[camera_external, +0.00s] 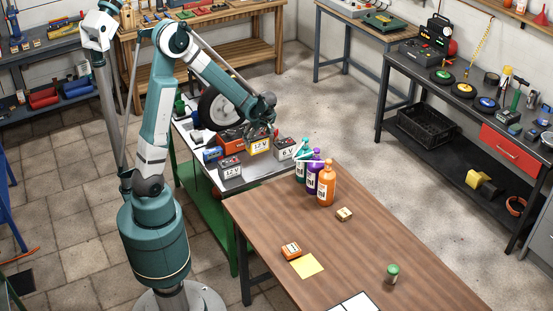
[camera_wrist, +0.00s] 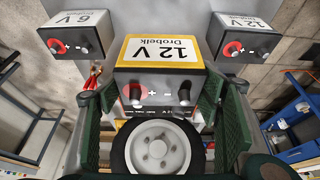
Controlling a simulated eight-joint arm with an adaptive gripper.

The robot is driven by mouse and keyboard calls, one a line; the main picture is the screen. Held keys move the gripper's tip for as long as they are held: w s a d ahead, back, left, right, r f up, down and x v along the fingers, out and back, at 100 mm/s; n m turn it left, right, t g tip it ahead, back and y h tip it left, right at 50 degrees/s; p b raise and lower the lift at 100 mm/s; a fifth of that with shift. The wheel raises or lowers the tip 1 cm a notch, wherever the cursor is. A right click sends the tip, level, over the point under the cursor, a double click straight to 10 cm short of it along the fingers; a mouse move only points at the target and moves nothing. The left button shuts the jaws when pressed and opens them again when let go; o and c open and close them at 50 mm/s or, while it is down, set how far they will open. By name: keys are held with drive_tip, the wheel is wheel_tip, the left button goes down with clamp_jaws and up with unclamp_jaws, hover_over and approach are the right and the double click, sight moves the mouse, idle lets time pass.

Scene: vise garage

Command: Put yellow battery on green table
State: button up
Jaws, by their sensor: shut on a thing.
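The yellow battery (camera_external: 259,145) has a yellow-edged 12 V label and dark sides. In the wrist view the yellow battery (camera_wrist: 160,50) appears upside down, with red and black terminals facing the camera. My gripper (camera_external: 262,130) is shut on it; in the wrist view my gripper's green-padded fingers (camera_wrist: 160,105) flank its sides. The green table (camera_external: 262,173), with a grey top and green legs, lies under the battery in the external picture. I cannot tell whether the battery touches the tabletop or hangs slightly above it.
A white-labelled 12 V battery (camera_external: 230,168) and a 6 V battery (camera_external: 285,148) stand close by. A wheel (camera_external: 217,108) stands behind on the same table.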

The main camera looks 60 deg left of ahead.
sight(260, 144)
idle(0.4)
drive_tip(key=shift+f+b, duration=0.75)
drive_tip(key=shift+f, duration=2.35)
drive_tip(key=shift+f, duration=0.1)
drive_tip(key=shift+f+b, duration=0.4)
drive_tip(key=shift+f, duration=1.4)
drive_tip(key=shift+f, duration=0.15)
drive_tip(key=o, duration=1.5)
drive_tip(key=shift+p+v, duration=1.2)
drive_tip(key=shift+v, duration=4.95)
